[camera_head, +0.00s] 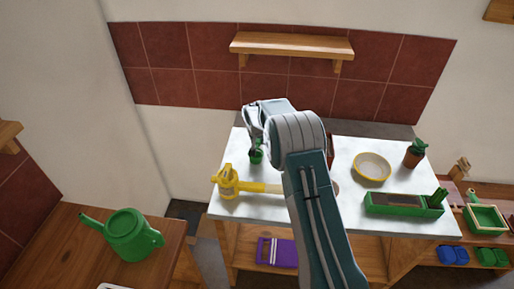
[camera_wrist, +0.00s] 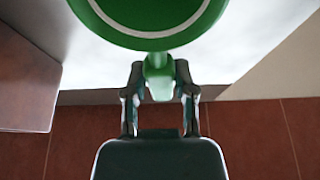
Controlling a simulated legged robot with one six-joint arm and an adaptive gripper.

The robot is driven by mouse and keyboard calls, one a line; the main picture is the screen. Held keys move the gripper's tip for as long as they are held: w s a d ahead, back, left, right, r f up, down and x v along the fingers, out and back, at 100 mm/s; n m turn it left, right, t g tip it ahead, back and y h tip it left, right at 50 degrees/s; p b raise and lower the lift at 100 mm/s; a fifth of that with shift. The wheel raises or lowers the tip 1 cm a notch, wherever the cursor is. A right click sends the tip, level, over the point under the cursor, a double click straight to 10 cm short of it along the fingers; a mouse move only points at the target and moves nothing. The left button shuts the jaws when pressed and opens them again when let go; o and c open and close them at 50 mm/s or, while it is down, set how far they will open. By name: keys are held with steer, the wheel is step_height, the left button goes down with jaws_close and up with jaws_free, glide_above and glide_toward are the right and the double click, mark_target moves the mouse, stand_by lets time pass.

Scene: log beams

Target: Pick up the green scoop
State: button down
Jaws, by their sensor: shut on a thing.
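The green scoop (camera_wrist: 150,18) fills the top middle of the wrist view, with its round green bowl and a pale ring line. Its short green handle lies between the fingers of my gripper (camera_wrist: 160,85), which is shut on it. In the head view a small green part of the scoop (camera_head: 256,156) shows below my gripper (camera_head: 255,145), over the left back of the white tabletop. My arm hides part of the table, and most of the scoop is hidden in the head view.
On the white table (camera_head: 350,222) are a yellow tool (camera_head: 229,182), a yellow bowl (camera_head: 371,167), a brown bottle (camera_head: 414,154) and a green box (camera_head: 403,204). A wall shelf (camera_head: 291,45) is above. A green kettle (camera_head: 128,234) stands on the wooden table at left.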

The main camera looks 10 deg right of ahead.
steer(key=shift+r, duration=0.7)
steer(key=s+d+r, duration=0.4)
steer(key=s+r, duration=0.7)
steer(key=s, duration=0.2)
steer(key=shift+s+d+r, duration=0.15)
steer(key=shift+d+r, duration=0.05)
steer(key=shift+r, duration=0.05)
stand_by(0.6)
